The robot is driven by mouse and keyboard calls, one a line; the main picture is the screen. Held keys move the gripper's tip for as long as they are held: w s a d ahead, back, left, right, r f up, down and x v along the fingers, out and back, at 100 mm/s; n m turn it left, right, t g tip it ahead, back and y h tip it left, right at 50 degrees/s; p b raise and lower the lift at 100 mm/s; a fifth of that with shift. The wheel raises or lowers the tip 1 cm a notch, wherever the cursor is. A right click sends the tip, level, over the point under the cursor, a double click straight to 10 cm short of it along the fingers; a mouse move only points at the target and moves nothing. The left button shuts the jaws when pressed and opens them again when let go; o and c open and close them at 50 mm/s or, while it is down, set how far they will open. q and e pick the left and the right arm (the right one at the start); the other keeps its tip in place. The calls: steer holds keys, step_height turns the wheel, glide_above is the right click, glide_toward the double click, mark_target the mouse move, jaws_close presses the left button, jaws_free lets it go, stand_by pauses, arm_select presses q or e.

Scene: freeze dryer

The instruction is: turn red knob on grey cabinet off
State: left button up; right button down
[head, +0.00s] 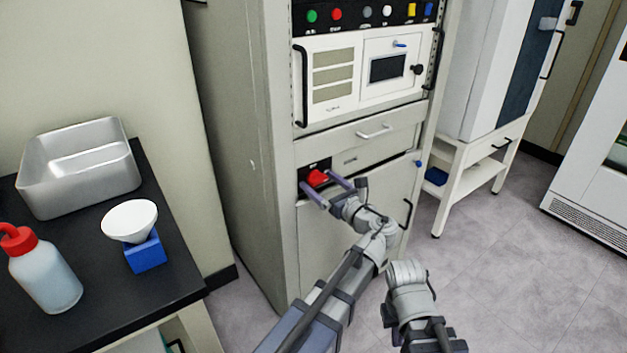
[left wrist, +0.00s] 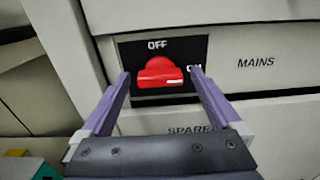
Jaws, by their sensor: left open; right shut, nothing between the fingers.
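The red knob (head: 317,177) sits on a small black plate on the grey cabinet (head: 240,150). In the left wrist view, the red knob (left wrist: 160,75) has OFF printed above it and ON at its right. Its white mark is at the right side, towards ON. My left gripper (head: 317,184) is open in front of the plate. In the left wrist view, its two fingers (left wrist: 160,82) stand left and right of the knob, with gaps to it. My right arm shows at the bottom of the head view, but its fingers do not show.
A black bench (head: 100,290) at left holds a metal tray (head: 70,190), a wash bottle (head: 45,275) and a white funnel (head: 130,220) on a blue block. The cabinet has a drawer handle (head: 374,132) above the knob. Floor (head: 490,270) at right is clear.

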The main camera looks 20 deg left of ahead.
arm_select(q)
steer(key=c, duration=1.4)
steer(key=shift+o, duration=0.2)
steer(key=shift+n, duration=0.3)
steer(key=n, duration=0.3)
steer(key=shift+n, duration=0.4)
steer(key=n, duration=0.4)
steer(key=shift+n, duration=0.3)
steer(key=n, duration=0.4)
steer(key=shift+n, duration=2.4)
steer(key=shift+s, duration=0.1)
